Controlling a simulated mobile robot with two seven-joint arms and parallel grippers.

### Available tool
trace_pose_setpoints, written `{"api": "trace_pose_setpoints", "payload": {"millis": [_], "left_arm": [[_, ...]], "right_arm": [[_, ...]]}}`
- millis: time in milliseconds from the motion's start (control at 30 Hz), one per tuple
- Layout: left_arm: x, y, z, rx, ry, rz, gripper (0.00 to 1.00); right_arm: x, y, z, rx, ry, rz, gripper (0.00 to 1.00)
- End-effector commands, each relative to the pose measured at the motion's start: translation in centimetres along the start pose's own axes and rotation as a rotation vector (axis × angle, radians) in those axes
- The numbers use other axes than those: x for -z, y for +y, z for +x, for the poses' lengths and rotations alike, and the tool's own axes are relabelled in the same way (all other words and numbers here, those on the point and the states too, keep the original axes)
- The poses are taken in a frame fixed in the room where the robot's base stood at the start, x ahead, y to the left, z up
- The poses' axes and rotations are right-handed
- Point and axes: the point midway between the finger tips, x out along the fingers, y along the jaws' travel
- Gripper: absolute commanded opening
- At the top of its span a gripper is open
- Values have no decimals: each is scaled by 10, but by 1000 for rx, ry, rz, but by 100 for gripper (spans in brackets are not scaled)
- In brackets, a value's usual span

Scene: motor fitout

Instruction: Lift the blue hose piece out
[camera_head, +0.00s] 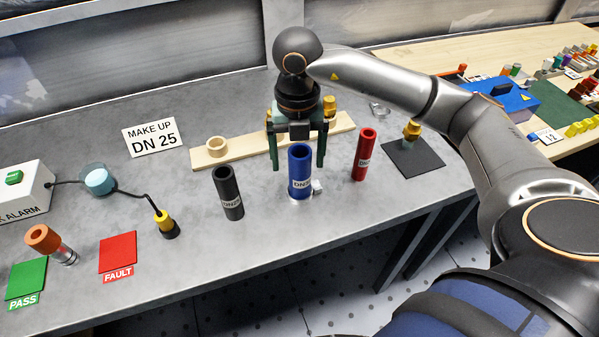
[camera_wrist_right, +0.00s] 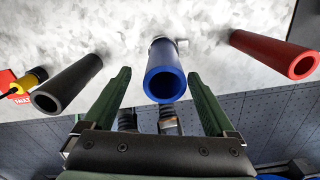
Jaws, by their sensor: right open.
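The blue hose piece (camera_head: 300,176) stands upright on the grey bench, with a white label on its side. In the right wrist view the blue hose piece (camera_wrist_right: 165,77) shows its open end towards the camera. My right gripper (camera_head: 297,166) is open. In the right wrist view its two green fingers (camera_wrist_right: 160,80) lie on either side of the blue hose, with a gap to each side. A black hose piece (camera_head: 228,193) stands to the left and a red one (camera_head: 364,155) to the right. My left gripper is not in view.
A wooden strip (camera_head: 240,151) with a ring (camera_head: 216,146) lies behind the hoses. A sign (camera_head: 155,137) reads "MAKE UP DN 25". Green (camera_head: 26,278) and red (camera_head: 118,252) pads lie at left front. A dark mat (camera_head: 413,163) lies at right.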

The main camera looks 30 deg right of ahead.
Motion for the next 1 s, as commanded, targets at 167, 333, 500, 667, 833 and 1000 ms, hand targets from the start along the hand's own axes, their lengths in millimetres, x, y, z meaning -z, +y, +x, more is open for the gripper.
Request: {"api": "trace_pose_setpoints", "payload": {"millis": [167,333,500,667,833,1000], "left_arm": [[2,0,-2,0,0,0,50],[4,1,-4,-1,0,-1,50],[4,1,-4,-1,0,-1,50],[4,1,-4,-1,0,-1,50],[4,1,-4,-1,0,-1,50],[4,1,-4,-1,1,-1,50]], "right_arm": [[-3,-4,19,4,3,2,90],[-5,-6,44,3,3,0,90],[-5,-5,53,0,0,0,90],[-5,-5,53,0,-1,0,90],[-5,-5,53,0,0,0,72],[-5,-5,52,0,0,0,53]]}}
